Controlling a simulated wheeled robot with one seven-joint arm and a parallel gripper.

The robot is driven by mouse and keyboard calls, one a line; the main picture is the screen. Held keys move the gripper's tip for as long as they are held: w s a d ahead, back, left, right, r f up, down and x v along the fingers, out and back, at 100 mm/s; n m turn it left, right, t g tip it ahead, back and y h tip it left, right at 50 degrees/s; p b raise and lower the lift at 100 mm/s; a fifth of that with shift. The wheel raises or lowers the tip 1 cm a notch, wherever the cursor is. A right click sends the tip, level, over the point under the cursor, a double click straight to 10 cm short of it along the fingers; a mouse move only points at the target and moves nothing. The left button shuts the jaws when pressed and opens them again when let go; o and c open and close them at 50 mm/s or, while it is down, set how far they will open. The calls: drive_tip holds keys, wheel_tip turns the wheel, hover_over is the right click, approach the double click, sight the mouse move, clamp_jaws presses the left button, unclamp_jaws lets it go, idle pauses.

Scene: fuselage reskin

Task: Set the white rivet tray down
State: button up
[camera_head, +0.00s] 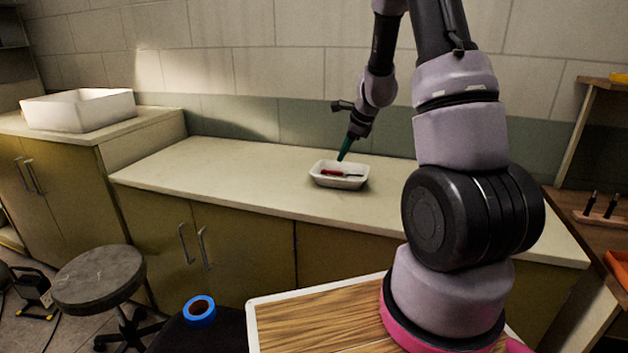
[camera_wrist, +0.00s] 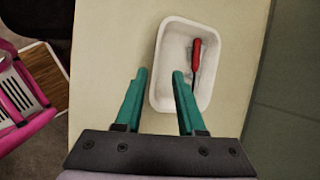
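The white rivet tray (camera_head: 325,180) sits upright on the pale countertop, near the middle of the head view. In the wrist view the tray (camera_wrist: 165,60) is at the upper centre. A red-handled tool (camera_wrist: 196,55) lies inside it. My gripper (camera_head: 342,157) points down at the tray's far side in the head view. In the wrist view its green fingers (camera_wrist: 159,74) are spread apart, one over the counter outside the tray's wall and one over its inside. Nothing shows clamped between them. I cannot tell how far above the rim the tips are.
The countertop (camera_head: 220,175) is clear left of the tray. A larger white bin (camera_head: 80,112) stands on the left cabinet. A stool (camera_head: 100,280) and a blue tape roll (camera_head: 199,311) are at lower left. A wooden shelf with tools (camera_head: 595,208) is at right.

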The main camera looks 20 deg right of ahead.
drive_tip(key=m, duration=0.1)
hover_over(328, 180)
drive_tip(key=s+d, duration=0.1)
drive_tip(key=s, duration=0.2)
drive_tip(key=f, duration=0.7)
drive_tip(key=shift+w+f, duration=0.2)
drive_tip(key=shift+x, duration=2.85)
drive_tip(key=shift+d+f, duration=0.15)
drive_tip(key=shift+w, duration=0.1)
clamp_jaws()
